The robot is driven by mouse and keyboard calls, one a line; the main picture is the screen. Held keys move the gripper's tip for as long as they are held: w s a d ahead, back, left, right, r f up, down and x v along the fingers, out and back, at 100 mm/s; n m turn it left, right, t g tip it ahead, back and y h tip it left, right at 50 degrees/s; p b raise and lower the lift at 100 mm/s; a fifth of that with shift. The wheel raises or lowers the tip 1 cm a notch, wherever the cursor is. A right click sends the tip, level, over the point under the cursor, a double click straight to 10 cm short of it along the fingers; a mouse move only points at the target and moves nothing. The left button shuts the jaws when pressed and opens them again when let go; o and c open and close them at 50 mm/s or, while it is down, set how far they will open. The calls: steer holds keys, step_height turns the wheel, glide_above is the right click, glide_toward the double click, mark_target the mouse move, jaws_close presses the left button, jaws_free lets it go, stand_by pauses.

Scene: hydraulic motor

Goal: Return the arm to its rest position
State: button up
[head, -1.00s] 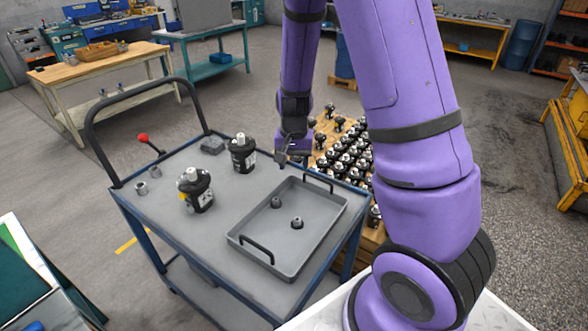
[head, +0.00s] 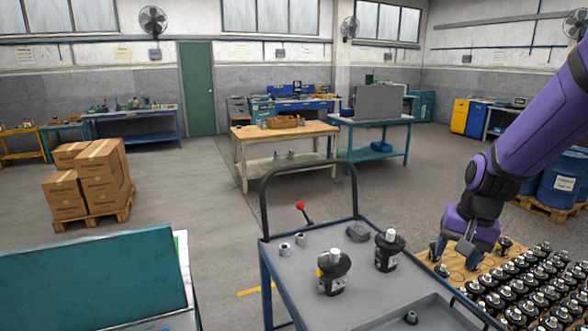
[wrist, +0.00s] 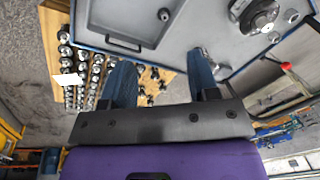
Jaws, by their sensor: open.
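My purple arm (head: 535,120) comes in from the right edge of the head view and bends down at the wrist. My gripper (head: 455,262) points downward, with its fingers apart and nothing between them. It is seen in front of the wooden board of motors, to the right of the cart; its height above the board is hard to tell. In the wrist view both blue-grey fingers of the gripper (wrist: 160,80) stand wide apart, with floor and part of the motor board seen between them.
The cart (head: 300,300) carries two black motors (head: 333,272) (head: 390,250), small metal rings and a grey tray (head: 430,318), cut off below. Rows of motors (head: 530,285) stand on the board at right. Boxes (head: 95,180) sit on a pallet at left. Open floor lies behind the cart.

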steer(key=s+a+r+n+t, duration=0.1)
steer(key=s+r+n, duration=0.2)
steer(key=s+r, duration=0.5)
steer(key=s+a+r+n+t+h, duration=0.1)
steer(key=s+a+r+n+t, duration=0.1)
steer(key=s+r, duration=0.7)
steer(key=shift+s+a+n+t, duration=0.15)
steer(key=shift+s+n+t, duration=0.2)
steer(key=shift+s, duration=0.85)
